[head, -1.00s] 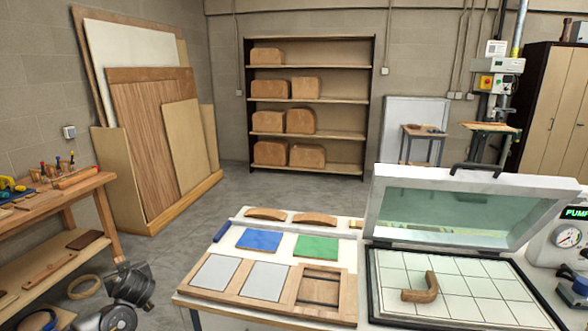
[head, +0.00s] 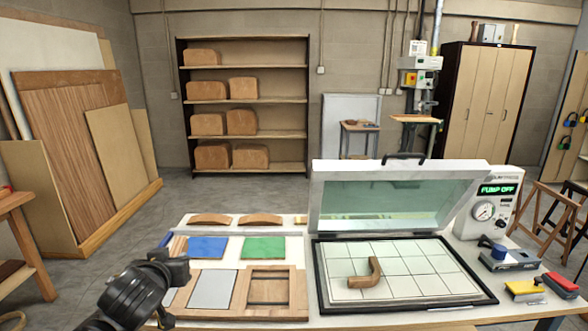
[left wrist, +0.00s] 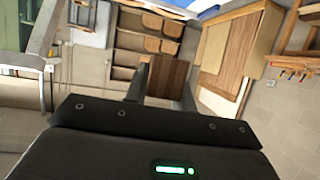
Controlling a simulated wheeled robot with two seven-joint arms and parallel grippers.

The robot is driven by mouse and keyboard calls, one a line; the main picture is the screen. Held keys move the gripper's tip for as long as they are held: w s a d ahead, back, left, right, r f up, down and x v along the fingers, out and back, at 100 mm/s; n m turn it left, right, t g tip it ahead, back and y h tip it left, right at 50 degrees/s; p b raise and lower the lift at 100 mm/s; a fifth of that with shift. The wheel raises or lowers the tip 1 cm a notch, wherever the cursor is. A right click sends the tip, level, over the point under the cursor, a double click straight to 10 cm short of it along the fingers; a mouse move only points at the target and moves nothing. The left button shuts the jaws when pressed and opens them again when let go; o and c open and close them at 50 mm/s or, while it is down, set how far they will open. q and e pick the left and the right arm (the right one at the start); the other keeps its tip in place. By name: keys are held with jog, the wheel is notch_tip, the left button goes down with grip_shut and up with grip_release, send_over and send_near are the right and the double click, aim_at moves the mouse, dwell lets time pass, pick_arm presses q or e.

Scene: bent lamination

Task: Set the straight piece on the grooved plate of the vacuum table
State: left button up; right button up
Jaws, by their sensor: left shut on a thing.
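My left gripper (head: 178,268) is at the lower left of the head view, over the left part of the wooden tray. It is shut on a brown wooden piece, the straight piece (head: 178,247), whose upper part shows above the jaws. The left wrist view shows this piece (left wrist: 168,78) beside a dark finger; its full shape is hidden. The vacuum table's lid (head: 395,195) is raised. Its white grooved plate (head: 425,268) carries a brown bent piece (head: 368,275) at its left; the plate's right part is bare. My right gripper is not in view.
The wooden tray (head: 300,290) lies left of the vacuum table with a pale sheet (head: 212,289) in it. Behind it are a blue mat (head: 207,247), a green mat (head: 264,247) and two curved wooden pieces. The pump unit (head: 487,210) reads PUMP OFF.

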pick_arm(q)
jog(key=s+d+r+m+h, duration=0.2)
jog(key=s+d+r, duration=0.15)
jog(key=d, duration=0.25)
notch_tip(320, 180, down, 6)
jog(key=s, duration=0.1)
jog(key=shift+s+a, duration=0.2)
jog(key=shift+s, duration=0.1)
jog(key=shift+a+f, duration=0.1)
